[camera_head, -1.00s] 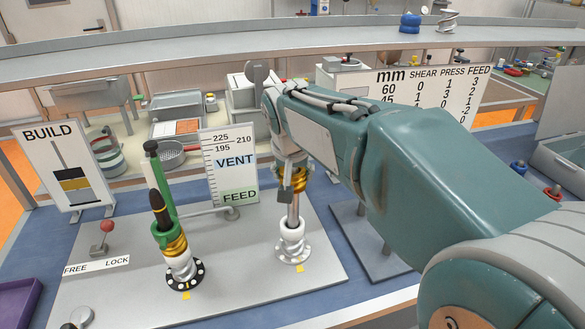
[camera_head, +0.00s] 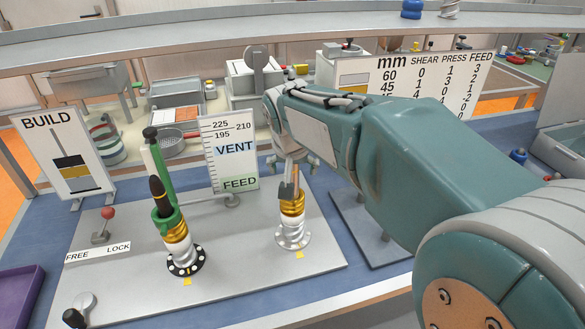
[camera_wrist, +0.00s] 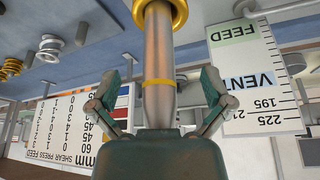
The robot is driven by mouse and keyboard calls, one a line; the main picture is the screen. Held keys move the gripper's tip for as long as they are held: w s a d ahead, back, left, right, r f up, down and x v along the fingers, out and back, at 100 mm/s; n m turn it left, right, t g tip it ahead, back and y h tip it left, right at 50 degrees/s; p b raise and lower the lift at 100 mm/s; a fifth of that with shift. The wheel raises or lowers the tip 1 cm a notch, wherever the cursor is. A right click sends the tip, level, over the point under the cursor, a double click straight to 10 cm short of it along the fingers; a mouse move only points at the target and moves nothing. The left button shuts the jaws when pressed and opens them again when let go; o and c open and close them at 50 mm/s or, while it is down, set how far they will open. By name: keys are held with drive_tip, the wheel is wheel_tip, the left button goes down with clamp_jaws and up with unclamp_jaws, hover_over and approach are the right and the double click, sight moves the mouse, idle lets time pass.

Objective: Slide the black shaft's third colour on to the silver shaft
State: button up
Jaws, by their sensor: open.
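The black shaft (camera_head: 157,188) stands upright at the left, its dark tip above a green piece (camera_head: 167,218), a gold piece (camera_head: 176,234) and a silver-white piece (camera_head: 182,254). The silver shaft (camera_wrist: 160,55) stands to its right. A gold piece (camera_head: 292,206) sits around it, above a silver-white piece (camera_head: 293,235) at the base. My gripper (camera_head: 290,178) is above that gold piece, at the shaft's upper part. In the wrist view its open fingers (camera_wrist: 166,85) lie on both sides of the shaft, apart from the gold ring.
A green bar with a black cap (camera_head: 150,133) rises beside the black shaft. The BUILD card (camera_head: 62,150) and a red-knobbed lever (camera_head: 107,213) are at the left. The VENT/FEED scale (camera_head: 230,155) stands behind the shafts. The plate between the shafts is clear.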

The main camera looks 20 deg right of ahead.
drive_tip(key=v, duration=1.2)
drive_tip(key=shift+w, duration=0.1)
